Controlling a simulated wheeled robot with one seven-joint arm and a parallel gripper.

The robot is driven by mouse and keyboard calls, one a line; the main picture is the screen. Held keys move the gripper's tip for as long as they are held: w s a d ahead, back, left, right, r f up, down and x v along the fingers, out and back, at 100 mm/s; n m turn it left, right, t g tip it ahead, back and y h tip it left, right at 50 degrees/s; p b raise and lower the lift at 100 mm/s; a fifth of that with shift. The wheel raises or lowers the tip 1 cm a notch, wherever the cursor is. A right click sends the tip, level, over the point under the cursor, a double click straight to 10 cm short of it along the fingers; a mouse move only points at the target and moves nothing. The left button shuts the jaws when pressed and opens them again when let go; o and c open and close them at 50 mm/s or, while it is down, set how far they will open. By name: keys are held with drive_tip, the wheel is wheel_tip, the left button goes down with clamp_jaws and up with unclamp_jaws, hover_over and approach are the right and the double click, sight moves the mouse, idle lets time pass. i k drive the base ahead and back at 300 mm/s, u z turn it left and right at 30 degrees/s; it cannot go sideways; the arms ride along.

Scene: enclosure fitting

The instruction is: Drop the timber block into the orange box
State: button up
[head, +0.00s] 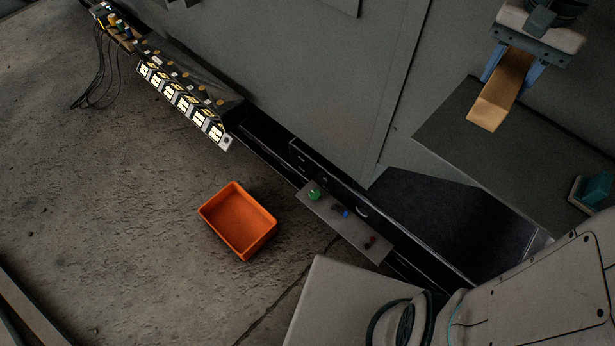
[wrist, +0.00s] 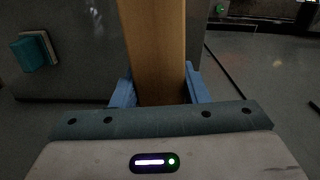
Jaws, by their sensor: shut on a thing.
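The timber block (head: 501,90) is a long, light-brown wooden piece held in my gripper (head: 511,75) at the upper right of the head view. In the wrist view the block (wrist: 155,50) stands between the two blue fingers of my gripper (wrist: 160,92), which are shut on it. The orange box (head: 238,222) is an open, empty-looking tray on the concrete floor, left of centre in the head view. My gripper and the block are well to the right of the box and apart from it. I cannot make out the box in the wrist view.
A panel (head: 342,225) with green, blue and red buttons lies right of the box. A terminal strip (head: 184,101) with cables is at the upper left. A teal object (head: 592,190) is at the right edge. The floor (head: 110,215) left of the box is clear.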

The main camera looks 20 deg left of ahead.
sight(243, 221)
drive_tip(key=u, duration=1.9)
